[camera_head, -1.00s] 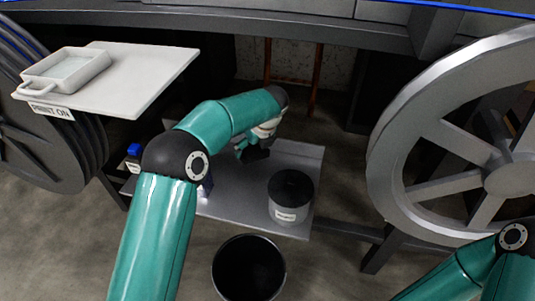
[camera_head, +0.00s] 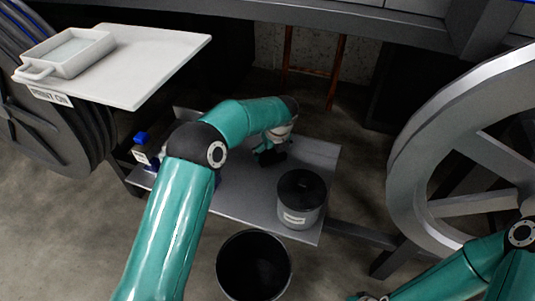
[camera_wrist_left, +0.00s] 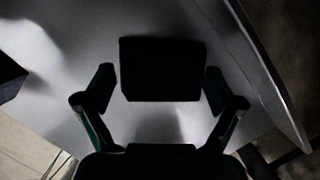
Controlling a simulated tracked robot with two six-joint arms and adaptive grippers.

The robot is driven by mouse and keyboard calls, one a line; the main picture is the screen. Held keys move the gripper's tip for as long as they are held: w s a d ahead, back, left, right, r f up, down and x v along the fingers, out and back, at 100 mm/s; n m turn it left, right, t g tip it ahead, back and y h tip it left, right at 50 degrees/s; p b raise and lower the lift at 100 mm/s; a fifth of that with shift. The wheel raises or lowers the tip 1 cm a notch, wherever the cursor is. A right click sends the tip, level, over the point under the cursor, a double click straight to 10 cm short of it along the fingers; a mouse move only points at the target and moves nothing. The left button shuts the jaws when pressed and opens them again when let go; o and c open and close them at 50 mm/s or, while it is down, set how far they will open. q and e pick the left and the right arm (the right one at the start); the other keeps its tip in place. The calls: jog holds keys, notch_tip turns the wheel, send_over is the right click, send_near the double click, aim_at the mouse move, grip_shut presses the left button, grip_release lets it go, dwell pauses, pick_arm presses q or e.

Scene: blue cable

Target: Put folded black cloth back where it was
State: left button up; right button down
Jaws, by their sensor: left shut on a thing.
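The folded black cloth (camera_wrist_left: 161,69) is a dark rectangle between the two fingers of my left gripper (camera_wrist_left: 160,82) in the left wrist view, over the grey shelf. The left gripper is shut on it. In the head view my left gripper (camera_head: 270,157) hangs over the back part of the grey metal shelf (camera_head: 238,190), behind the lidded can. There the cloth cannot be told apart from the dark fingers, and whether it touches the shelf is unclear. My right arm enters at the lower right; its gripper is out of frame.
A black bin (camera_head: 254,265) stands in front. A white board (camera_head: 140,72) holds a white tray (camera_head: 66,53). A large wheel (camera_head: 415,150) is at right.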

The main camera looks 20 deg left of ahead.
pick_arm(q)
jog(key=shift+f, duration=0.65)
jog(key=shift+c, duration=0.4)
jog(key=o, duration=0.8)
jog(key=shift+f, duration=0.1)
jog(key=shift+c, duration=0.2)
jog(key=p+v, duration=0.1)
jog(key=v, duration=1.1)
jog(key=shift+p, duration=0.3)
